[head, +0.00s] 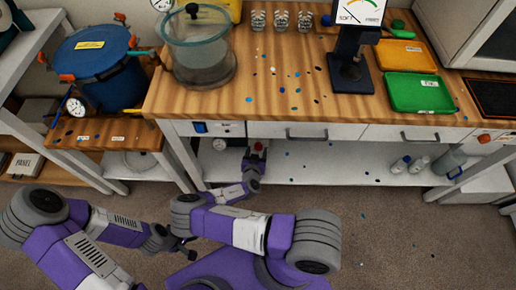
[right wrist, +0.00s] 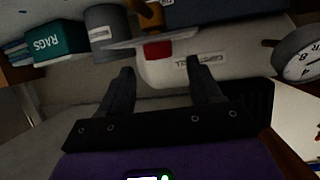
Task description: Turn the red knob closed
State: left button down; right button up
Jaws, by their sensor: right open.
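The red knob (head: 258,147) shows as a small red spot just below the bench's front edge. A red piece that looks like it shows in the right wrist view (right wrist: 157,50), beyond the gap between my fingers, beside a white labelled body. My right gripper (head: 256,157) reaches under the bench front, close to the knob. In the right wrist view its two dark fingers (right wrist: 163,82) are apart with nothing between their tips. Whether they touch the knob cannot be told. My left gripper (head: 186,248) is low in front of the bench; its fingers are too small to read.
A round gauge (head: 219,144) is left of the knob and shows at right in the wrist view (right wrist: 303,55). The wooden bench top (head: 260,105) overhangs the knob. A white lower shelf (head: 315,168) lies below. A blue pot (head: 95,65) stands left.

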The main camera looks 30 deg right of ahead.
aim_at(259, 146)
jog(key=shift+b+x, duration=0.5)
jog(key=shift+x, duration=1.5)
jog(key=shift+s, duration=0.1)
jog(key=c, duration=1)
jog(key=shift+s+d+n+t+y+p, duration=0.1)
jog(key=shift+d+n+t+y+p, duration=0.15)
jog(key=shift+n+y+p, duration=0.5)
jog(key=shift+c, duration=0.2)
jog(key=n+y+p, duration=0.1)
jog(key=n+t+y+p, duration=0.1)
jog(key=n+y+p, duration=0.1)
jog(key=n+t+y+p, duration=0.1)
jog(key=y+p, duration=0.1)
jog(key=shift+d+r+n, duration=0.2)
jog(key=shift+d+n, duration=0.15)
jog(key=shift+d+f+n+y+p, duration=0.1)
jog(key=shift+n+y+p, duration=0.4)
jog(key=shift+n+y, duration=0.4)
jog(key=shift+f+n+y, duration=0.1)
jog(key=shift+n+y, duration=1.1)
jog(key=shift+y, duration=0.25)
